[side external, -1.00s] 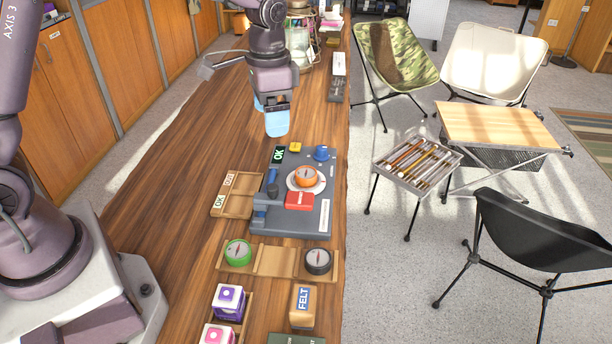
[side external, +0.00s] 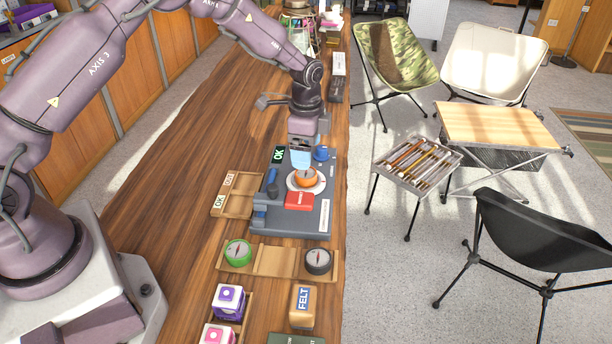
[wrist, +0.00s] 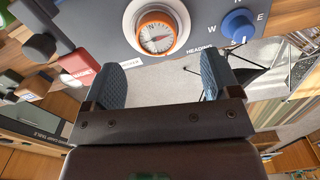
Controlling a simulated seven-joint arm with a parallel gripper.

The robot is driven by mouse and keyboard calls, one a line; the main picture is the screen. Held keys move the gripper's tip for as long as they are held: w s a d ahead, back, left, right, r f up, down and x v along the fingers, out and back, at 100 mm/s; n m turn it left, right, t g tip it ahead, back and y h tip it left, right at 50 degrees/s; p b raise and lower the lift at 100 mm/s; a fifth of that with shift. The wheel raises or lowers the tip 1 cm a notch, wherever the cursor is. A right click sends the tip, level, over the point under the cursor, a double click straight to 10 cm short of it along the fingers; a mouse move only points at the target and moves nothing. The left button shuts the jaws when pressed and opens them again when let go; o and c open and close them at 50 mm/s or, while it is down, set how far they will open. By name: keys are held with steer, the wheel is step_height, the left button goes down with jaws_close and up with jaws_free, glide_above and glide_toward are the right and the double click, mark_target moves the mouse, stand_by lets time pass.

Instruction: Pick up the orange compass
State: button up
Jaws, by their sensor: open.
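The orange compass (side external: 306,177) sits on a round white seat on the grey test board (side external: 290,222). In the wrist view the orange compass (wrist: 156,33) is face-on near the top, its dial and needle clear. My gripper (side external: 301,158) is above the board's far part, just beyond the compass in the side view. In the wrist view its two blue-padded fingers (wrist: 164,80) are spread wide with nothing between them. The compass lies beyond the fingertips, apart from them.
A red magnet block (side external: 299,200) and a blue knob (side external: 322,153) flank the compass on the board. A wooden tray (side external: 275,262) nearer the camera holds a green compass (side external: 238,253) and a black compass (side external: 318,261). An empty two-part tray (side external: 238,194) lies left of the board.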

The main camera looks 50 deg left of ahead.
mark_target(306, 172)
steer(key=f, duration=0.5)
steer(key=shift+s+d+f, duration=0.15)
steer(key=shift+s+f, duration=0.05)
steer(key=shift+f, duration=0.2)
steer(key=c, duration=1.1)
steer(key=shift+o, duration=0.2)
steer(key=shift+r, duration=0.15)
